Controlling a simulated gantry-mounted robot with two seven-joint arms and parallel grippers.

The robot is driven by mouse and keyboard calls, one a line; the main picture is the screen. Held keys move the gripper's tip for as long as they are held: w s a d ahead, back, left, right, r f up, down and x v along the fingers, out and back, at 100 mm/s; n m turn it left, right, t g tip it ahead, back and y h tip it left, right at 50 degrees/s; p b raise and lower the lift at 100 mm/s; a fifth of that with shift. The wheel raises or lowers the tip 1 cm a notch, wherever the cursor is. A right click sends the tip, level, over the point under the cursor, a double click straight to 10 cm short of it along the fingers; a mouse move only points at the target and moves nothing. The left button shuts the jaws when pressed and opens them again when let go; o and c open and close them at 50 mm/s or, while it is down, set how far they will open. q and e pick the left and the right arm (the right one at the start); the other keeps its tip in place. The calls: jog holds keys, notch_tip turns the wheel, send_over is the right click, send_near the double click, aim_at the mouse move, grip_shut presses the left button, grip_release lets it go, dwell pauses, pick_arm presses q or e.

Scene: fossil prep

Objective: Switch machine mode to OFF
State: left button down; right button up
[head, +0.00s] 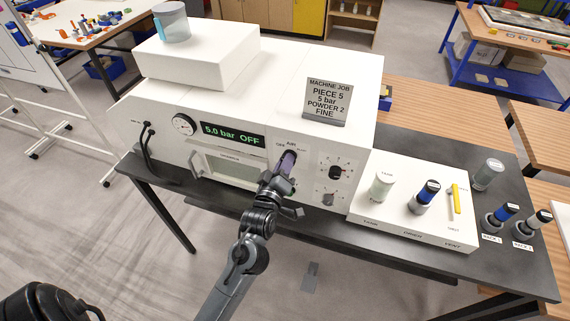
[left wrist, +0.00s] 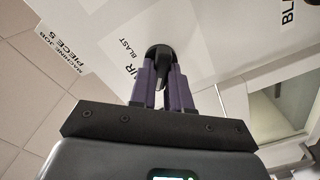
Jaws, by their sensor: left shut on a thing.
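The white machine (head: 270,80) stands on a dark table, and its green display (head: 233,135) reads "5.0 bar OFF". My left gripper (head: 287,160) is at the machine's front panel, right of the display, below labels of which "OFF" and "AIR" can be partly read. In the left wrist view its purple fingers are shut on a dark mode knob (left wrist: 160,53), beside the labels "AIR" and "BLAST". My right gripper is not in view.
Two more dials, an upper one (head: 336,172) and a lower one (head: 328,199), sit just right of my left gripper. A job sign (head: 328,101) stands on the machine.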

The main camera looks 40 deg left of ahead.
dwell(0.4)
pick_arm(q)
jog(key=c, duration=1.1)
grip_release()
